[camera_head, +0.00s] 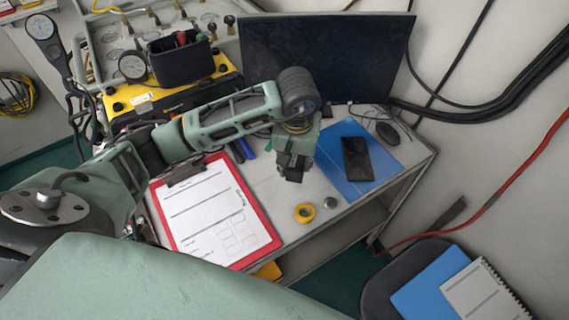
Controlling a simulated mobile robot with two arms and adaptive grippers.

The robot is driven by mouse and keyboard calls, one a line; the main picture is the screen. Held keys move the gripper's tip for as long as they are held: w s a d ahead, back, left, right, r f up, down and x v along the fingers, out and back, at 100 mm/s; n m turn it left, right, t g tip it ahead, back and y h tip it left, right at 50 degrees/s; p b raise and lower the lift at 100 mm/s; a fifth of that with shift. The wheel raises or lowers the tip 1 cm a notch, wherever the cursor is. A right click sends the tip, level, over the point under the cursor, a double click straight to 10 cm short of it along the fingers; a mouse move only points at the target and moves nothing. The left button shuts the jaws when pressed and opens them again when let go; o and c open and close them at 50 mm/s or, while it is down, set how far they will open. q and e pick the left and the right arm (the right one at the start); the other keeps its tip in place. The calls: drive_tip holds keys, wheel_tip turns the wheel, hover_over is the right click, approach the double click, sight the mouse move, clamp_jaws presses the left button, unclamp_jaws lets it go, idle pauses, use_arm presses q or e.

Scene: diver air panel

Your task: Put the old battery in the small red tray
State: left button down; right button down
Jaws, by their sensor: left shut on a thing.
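My left gripper (292,173) reaches over the white work table and points down, above the bare part between the clipboard and the blue mat. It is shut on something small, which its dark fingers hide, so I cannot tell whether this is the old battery. A small silver round thing (330,203) stands on the table to the right and in front of the gripper; I cannot tell what it is. I cannot make out the small red tray; it may be hidden behind my arm. My right gripper is not in view.
A dark phone (357,159) rests on a blue mat (338,183). A monitor (325,55) and yellow case (118,103) stand behind. A chair (377,295) is front right.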

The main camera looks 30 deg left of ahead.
use_arm(q)
drive_tip(key=a, duration=0.1)
drive_tip(key=a+f, duration=0.1)
drive_tip(key=a+f+p, duration=0.1)
drive_tip(key=shift+w+a, duration=0.15)
drive_tip(key=shift+a, duration=0.15)
wheel_tip(320, 180, down, 4)
drive_tip(key=shift+r+p, duration=0.25)
drive_tip(key=shift+p, duration=0.65)
drive_tip(key=shift+f, duration=0.3)
drive_tip(key=shift+w+f, duration=0.1)
drive_tip(key=shift+f, duration=0.1)
drive_tip(key=c, duration=1.2)
unclamp_jaws()
